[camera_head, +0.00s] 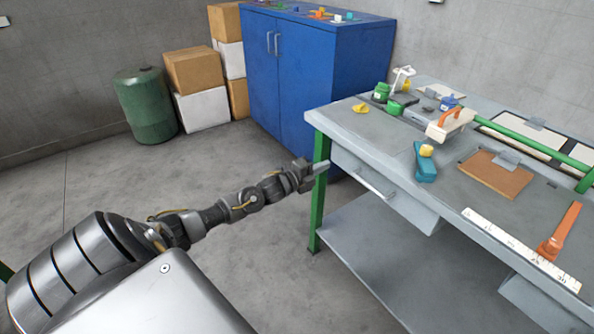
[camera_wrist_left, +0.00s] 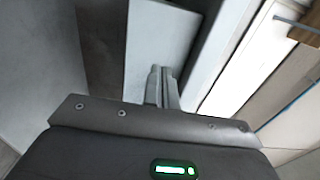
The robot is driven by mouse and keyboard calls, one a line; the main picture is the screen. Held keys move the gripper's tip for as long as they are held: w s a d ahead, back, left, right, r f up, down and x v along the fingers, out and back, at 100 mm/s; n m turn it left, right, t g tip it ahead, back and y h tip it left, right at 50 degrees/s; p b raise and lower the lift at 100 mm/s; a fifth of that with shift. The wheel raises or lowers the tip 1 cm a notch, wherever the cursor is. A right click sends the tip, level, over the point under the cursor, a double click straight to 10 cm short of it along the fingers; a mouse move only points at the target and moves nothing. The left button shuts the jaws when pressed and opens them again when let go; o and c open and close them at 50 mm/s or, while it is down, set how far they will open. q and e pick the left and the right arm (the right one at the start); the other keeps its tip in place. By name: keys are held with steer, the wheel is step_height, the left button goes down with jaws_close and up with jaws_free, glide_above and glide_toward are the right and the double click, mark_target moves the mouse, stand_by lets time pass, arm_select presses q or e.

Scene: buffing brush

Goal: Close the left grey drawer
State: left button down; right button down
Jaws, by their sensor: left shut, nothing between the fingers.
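The left grey drawer (camera_head: 410,208) is under the left end of the grey workbench, with a pale bar handle (camera_head: 374,186) on its front. Its front looks a little out from the bench edge; how far is hard to tell. My left gripper (camera_head: 322,167) is shut and empty, by the left end of the drawer front and the green bench leg. Whether it touches the drawer is unclear. In the left wrist view the shut fingers (camera_wrist_left: 162,76) point at a pale grey panel (camera_wrist_left: 158,38), probably the drawer front. My right gripper is not in view.
The workbench top (camera_head: 385,145) holds a brush (camera_head: 450,124), a teal tool (camera_head: 425,165), a ruler (camera_head: 520,248) and an orange tool (camera_head: 560,232). A green leg (camera_head: 318,200) and lower shelf (camera_head: 375,250) are below. A blue cabinet (camera_head: 300,75) stands behind.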

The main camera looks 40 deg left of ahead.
arm_select(q)
steer(key=v, duration=0.7)
steer(key=shift+a+f, duration=0.2)
steer(key=shift+f, duration=0.1)
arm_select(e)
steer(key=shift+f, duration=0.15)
